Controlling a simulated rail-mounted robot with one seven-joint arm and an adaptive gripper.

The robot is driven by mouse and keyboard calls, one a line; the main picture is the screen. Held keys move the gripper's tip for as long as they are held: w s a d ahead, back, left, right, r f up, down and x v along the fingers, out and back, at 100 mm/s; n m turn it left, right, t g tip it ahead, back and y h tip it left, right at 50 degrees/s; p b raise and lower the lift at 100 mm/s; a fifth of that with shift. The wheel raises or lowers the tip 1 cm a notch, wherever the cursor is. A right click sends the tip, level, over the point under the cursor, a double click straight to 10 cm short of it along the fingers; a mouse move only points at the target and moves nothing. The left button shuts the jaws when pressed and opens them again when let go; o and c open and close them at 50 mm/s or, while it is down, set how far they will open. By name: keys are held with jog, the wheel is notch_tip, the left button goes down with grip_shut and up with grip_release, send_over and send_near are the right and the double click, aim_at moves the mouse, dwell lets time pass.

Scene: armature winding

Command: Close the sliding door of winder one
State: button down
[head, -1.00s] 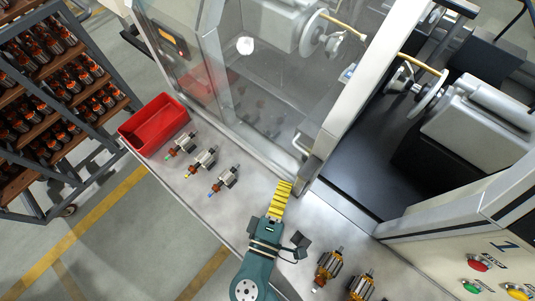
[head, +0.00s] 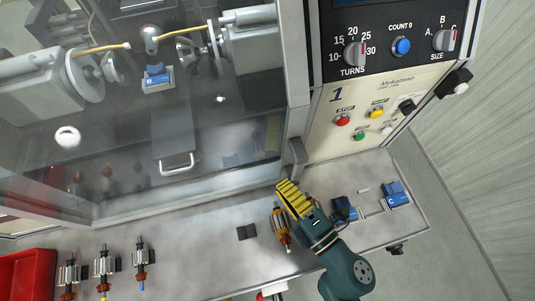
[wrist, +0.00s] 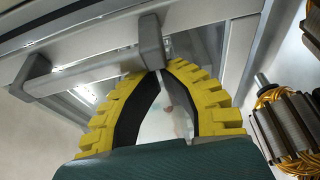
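The sliding door (head: 225,140) of winder one is a clear panel in a pale metal frame. It spans the front of the machine, with its right edge beside the control panel marked 1 (head: 337,97). I see no open gap there, but cannot tell whether it is fully seated. The grey door handle (head: 297,152) is at that edge; in the wrist view the handle bar (wrist: 85,66) crosses the upper left. My gripper (head: 283,184) is by the handle's lower end. Its yellow fingers (wrist: 163,70) converge at the tips, close against the handle's end post, not visibly around it.
A copper-wound armature (head: 281,227) stands on the bench close to my gripper, and also at right in the wrist view (wrist: 288,128). Blue fixtures (head: 345,210) lie right of it. Several armatures (head: 103,268) and a red bin (head: 27,272) are at left. The bench between is mostly clear.

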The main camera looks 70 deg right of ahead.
jog(key=shift+s+d+r+p, duration=0.3)
jog(key=shift+s+d+p, duration=0.1)
jog(key=shift+s, duration=0.05)
jog(key=shift+f, duration=0.1)
